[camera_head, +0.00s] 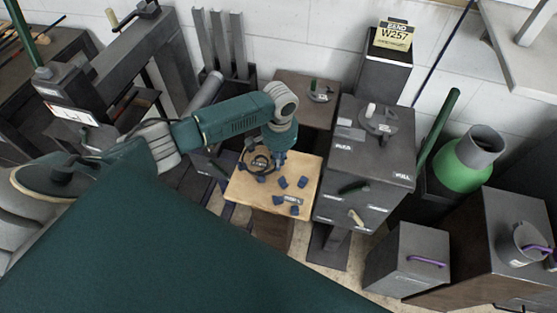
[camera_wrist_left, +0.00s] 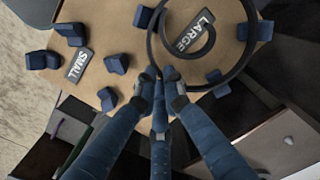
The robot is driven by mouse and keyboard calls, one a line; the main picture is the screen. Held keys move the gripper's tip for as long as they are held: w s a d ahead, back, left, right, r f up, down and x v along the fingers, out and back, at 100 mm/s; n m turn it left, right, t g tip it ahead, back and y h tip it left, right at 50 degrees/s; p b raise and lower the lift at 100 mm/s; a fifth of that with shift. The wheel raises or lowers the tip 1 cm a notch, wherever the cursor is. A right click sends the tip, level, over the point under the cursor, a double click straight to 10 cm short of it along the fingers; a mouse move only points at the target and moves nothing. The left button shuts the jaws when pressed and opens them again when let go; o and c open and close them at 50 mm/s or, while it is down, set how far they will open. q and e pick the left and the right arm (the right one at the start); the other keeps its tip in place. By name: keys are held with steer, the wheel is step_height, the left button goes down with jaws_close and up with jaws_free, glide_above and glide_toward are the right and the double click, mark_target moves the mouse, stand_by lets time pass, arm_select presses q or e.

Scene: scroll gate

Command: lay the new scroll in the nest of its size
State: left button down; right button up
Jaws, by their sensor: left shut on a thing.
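The scroll is a dark spiral strip (camera_wrist_left: 153,48), seen in the wrist view within the ring of blue blocks around the LARGE label (camera_wrist_left: 195,32). My left gripper (camera_wrist_left: 165,76) is shut on the scroll's outer turn at its near side. I cannot tell whether the scroll touches the board. The small nest, several blue blocks around the SMALL label (camera_wrist_left: 78,65), holds no scroll. In the head view, the wooden board (camera_head: 240,190) carries both nests, and my left gripper (camera_head: 262,163) is over its far left part, partly hiding the scroll. My right gripper is not in view.
A grey cabinet (camera_head: 384,185) with a handle and knobs stands close on the board's right. A low dark stand (camera_head: 300,88) is behind the board. A box with a W257 sign (camera_head: 393,36) is at the back. A green vessel (camera_head: 460,168) stands at the right.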

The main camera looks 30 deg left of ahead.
arm_select(q)
steer(key=shift+f, duration=0.2)
steer(key=c, duration=1.8)
jaws_free()
step_height(320, 180, up, 12)
steer(key=shift+d, duration=0.1)
